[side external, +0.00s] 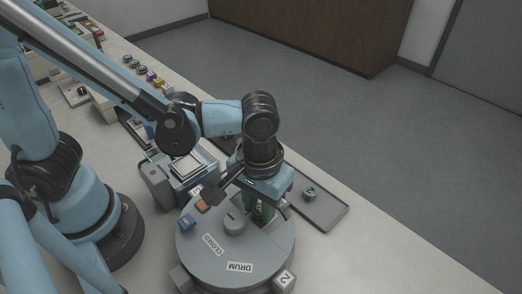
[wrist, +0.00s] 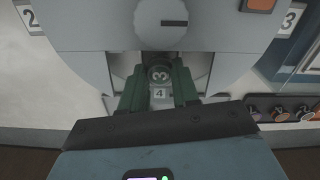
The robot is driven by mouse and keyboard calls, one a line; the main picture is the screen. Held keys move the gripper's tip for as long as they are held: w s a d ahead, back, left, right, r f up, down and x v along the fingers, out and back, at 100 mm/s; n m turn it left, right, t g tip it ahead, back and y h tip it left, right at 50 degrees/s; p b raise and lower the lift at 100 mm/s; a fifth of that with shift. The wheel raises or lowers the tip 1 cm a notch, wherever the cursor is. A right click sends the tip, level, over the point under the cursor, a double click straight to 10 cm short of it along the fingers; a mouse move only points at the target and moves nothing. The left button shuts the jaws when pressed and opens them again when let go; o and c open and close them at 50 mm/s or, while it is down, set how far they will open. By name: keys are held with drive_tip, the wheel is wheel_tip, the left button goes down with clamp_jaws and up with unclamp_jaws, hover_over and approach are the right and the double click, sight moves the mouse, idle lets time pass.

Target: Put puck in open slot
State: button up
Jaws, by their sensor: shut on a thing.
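The grey round drum (side external: 206,262) stands at the front, with a knob and "CLOSED" and "DRUM" labels on its lid. My gripper (side external: 262,208) points down at the drum's open slot (side external: 274,226), at the far right of the lid. In the wrist view, the green fingers of my gripper (wrist: 159,80) are shut on a grey puck (wrist: 159,73) marked 3. The puck sits within the slot opening in that view; whether it rests on the slot floor I cannot tell. A label 4 (wrist: 160,93) shows just below it. The side view hides the held puck.
A dark tray (side external: 330,213) with another grey puck (side external: 309,194) lies right of my gripper. A grey-blue boxy unit (side external: 190,166) stands behind the drum. The table right of the drum is clear.

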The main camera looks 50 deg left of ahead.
sight(259, 207)
drive_tip(key=shift+f, duration=0.25)
drive_tip(key=shift+f, duration=0.4)
drive_tip(key=o, duration=1)
drive_tip(key=shift+o, duration=0.2)
wheel_tip(259, 207, up, 13)
drive_tip(key=shift+f, duration=0.2)
drive_tip(key=w+a+m+t, duration=0.1)
drive_tip(key=w+a+t, duration=0.1)
drive_tip(key=a, duration=0.7)
drive_tip(key=w+a+f+m+t, duration=0.1)
drive_tip(key=w+a+t, duration=0.1)
drive_tip(key=a+t, duration=0.3)
drive_tip(key=shift+w+a+f, duration=0.2)
drive_tip(key=shift+w+a, duration=0.1)
drive_tip(key=shift+a, duration=1.95)
